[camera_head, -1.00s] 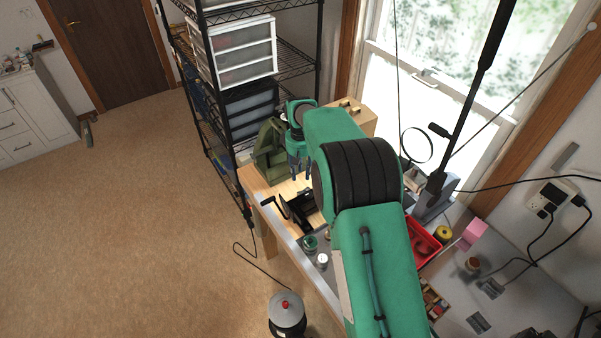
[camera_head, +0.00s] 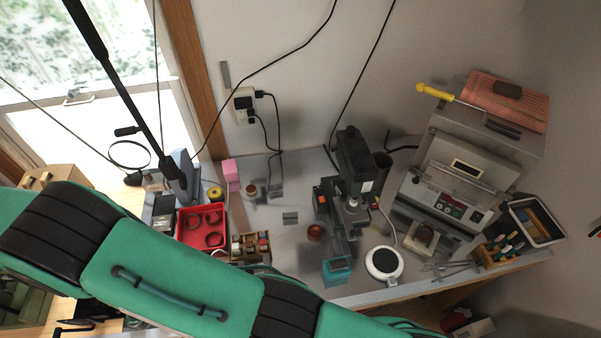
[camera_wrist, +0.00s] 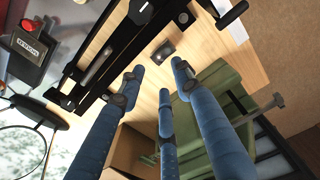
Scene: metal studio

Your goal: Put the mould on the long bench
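A small dark block with a round mark on top, which may be the mould (camera_wrist: 163,52), lies on a light wooden bench (camera_wrist: 200,52) in the wrist view. My gripper (camera_wrist: 160,78) shows there with its blue fingers spread apart and nothing visible between them. The fingertips are close to the small block, apparently above it; I cannot tell the height. In the head view my gripper is out of the picture and my green arm crosses the lower left. The long bench (camera_head: 285,248) has a grey top and runs along the wall in the head view.
Black tooling (camera_wrist: 105,60) and a green device (camera_wrist: 215,85) flank my fingers.

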